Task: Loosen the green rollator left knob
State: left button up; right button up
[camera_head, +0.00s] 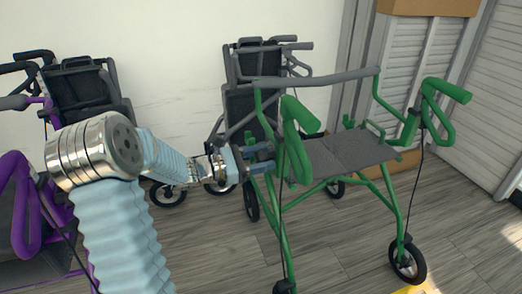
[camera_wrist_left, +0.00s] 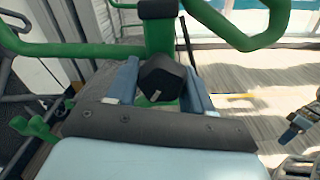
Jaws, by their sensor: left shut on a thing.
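The green rollator (camera_head: 390,178) stands on the floor at the right of the head view. My left gripper (camera_head: 262,160) reaches in from the left to the upright below its nearer green handle (camera_head: 297,140). In the left wrist view, a black knob (camera_wrist_left: 162,76) sits against the green frame (camera_wrist_left: 160,35). The two blue-grey fingers of my left gripper (camera_wrist_left: 159,92) are closed on the knob from both sides. The knob is hidden in the head view. A blue-tipped metal part at the right edge of the wrist view seems to be my right gripper (camera_wrist_left: 297,128), partly cut off.
A purple rollator (camera_head: 35,215) stands at the left, and a dark grey one (camera_head: 255,95) stands behind by the white wall. The green rollator's grey seat (camera_head: 345,153) lies just right of my gripper. Bare wooden floor (camera_head: 340,250) shows in front.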

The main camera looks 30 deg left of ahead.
pick_arm(q)
jog(key=shift+s+n+p, duration=0.1)
jog(key=shift+n+p, duration=0.85)
jog(key=shift+n, duration=0.25)
pick_arm(e)
jog(key=shift+s+a+r, duration=0.1)
jog(key=shift+a+r, duration=0.15)
jog(key=shift+r, duration=0.4)
jog(key=shift+s+a+r, duration=0.1)
jog(key=shift+a+r, duration=0.1)
jog(key=shift+r, duration=0.4)
pick_arm(q)
jog(key=shift+f, duration=0.1)
jog(key=o, duration=1)
jog(key=shift+c, duration=0.2)
jog(key=v, duration=1.3)
jog(key=shift+s+a+b, duration=0.2)
jog(key=shift+s+b, duration=0.1)
jog(key=shift+s, duration=0.05)
pick_arm(e)
jog(key=shift+d+f, duration=0.1)
jog(key=shift+f, duration=0.2)
